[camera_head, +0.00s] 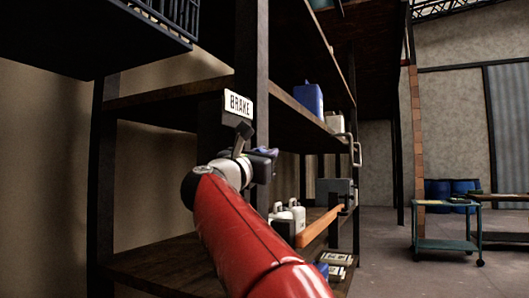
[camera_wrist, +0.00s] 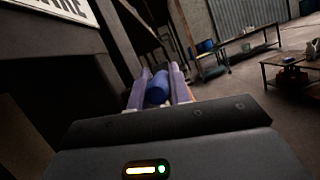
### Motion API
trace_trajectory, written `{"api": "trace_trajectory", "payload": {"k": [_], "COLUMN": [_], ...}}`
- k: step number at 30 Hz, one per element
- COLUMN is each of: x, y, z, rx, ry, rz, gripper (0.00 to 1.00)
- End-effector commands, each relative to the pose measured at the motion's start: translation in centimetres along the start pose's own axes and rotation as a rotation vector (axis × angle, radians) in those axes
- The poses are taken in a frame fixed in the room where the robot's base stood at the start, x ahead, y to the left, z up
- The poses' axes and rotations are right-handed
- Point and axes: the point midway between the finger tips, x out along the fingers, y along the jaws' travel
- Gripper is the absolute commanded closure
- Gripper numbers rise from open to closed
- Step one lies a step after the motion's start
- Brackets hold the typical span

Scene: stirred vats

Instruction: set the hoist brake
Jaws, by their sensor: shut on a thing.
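A white sign reading BRAKE (camera_head: 238,104) is fixed to the dark shelf post, and part of it shows at the top left of the wrist view (camera_wrist: 62,8). A dark lever or bracket (camera_head: 243,133) sits just below the sign, with its lower part hidden behind my wrist. My gripper (camera_wrist: 160,86) is shut on a blue cylindrical grip (camera_wrist: 157,90), which lies between its two pale purple fingers. In the head view my gripper (camera_head: 266,153) is small and partly hidden by my red arm, just below and right of the sign.
Shelves hold a blue container (camera_head: 309,98) and white jugs (camera_head: 288,215). A green cart (camera_head: 446,230) and blue barrels (camera_head: 452,191) stand right, with open floor around.

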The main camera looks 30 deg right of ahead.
Motion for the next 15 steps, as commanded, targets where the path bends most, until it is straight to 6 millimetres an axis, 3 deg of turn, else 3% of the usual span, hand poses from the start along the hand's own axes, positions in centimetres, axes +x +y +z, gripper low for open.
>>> {"api": "trace_trajectory", "payload": {"k": [7, 15], "x": [0.27, 0.31], "y": [0.25, 0.28], "z": [0.93, 0.61], "rx": [-0.01, -0.026], "ry": [0.14, 0.381], "rz": [-0.025, -0.069], "gripper": [1.0, 1.0]}}
